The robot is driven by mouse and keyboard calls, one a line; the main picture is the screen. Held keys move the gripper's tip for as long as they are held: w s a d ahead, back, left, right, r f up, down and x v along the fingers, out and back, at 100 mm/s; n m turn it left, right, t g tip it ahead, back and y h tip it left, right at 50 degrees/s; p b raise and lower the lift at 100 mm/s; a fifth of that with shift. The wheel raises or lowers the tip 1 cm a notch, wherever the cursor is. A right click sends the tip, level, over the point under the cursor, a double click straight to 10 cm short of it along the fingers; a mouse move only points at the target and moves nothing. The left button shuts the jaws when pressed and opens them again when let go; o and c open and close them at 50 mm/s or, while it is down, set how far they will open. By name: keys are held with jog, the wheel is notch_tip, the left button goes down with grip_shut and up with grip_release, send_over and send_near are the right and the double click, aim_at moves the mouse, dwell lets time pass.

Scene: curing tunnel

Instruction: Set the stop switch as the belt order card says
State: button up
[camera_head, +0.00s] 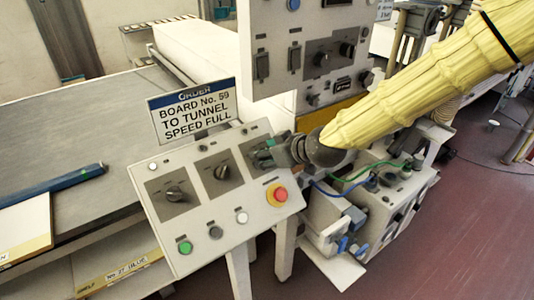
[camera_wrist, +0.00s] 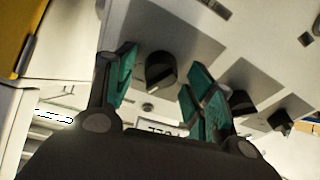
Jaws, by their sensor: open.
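The order card (camera_head: 194,107) stands behind the sloped control panel (camera_head: 160,240). It reads "ORDER, BOARD No. 59 TO TUNNEL SPEED FULL". The panel bears a left rotary knob (camera_head: 176,194) and a middle rotary knob (camera_head: 222,172). My gripper (camera_head: 262,153) is at the panel's upper right and hides what lies there. In the wrist view a dark knob (camera_wrist: 160,72) appears between the teal-padded, open fingers of my gripper (camera_wrist: 163,62). I cannot tell whether they touch it. Which control is the stop switch cannot be read.
A red push button (camera_head: 280,194) on a yellow base sits just below my gripper. A green button (camera_head: 185,247), a dark button (camera_head: 215,232) and a white button (camera_head: 242,217) line the lower edge. A taller grey cabinet (camera_head: 285,40) rises behind.

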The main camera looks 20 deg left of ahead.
jog(key=v, duration=1.2)
jog(key=s+d+f+m+g+h, duration=0.1)
jog(key=s+d+f+m, duration=0.3)
jog(key=f, duration=0.7)
jog(key=s+d+f+m+g+h, duration=0.1)
jog(key=s+d+f+h, duration=0.1)
jog(key=d+f, duration=0.6)
jog(key=s+d+f+m+h, duration=0.1)
jog(key=s+d+f+m, duration=0.15)
jog(key=f, duration=1.05)
jog(key=s+d+f+m+g+h, duration=0.2)
jog(key=s+d+f+m, duration=0.1)
jog(key=s+d+f, duration=0.5)
jog(key=s+d+f+m+g+h, duration=0.1)
jog(key=s+d+f+m+h, duration=0.2)
jog(key=s+d+f, duration=0.6)
jog(key=s+d, duration=0.1)
jog(key=s, duration=0.4)
jog(key=shift+s+d+g, duration=0.25)
jog(key=shift+d+g, duration=0.1)
jog(key=shift+g, duration=0.05)
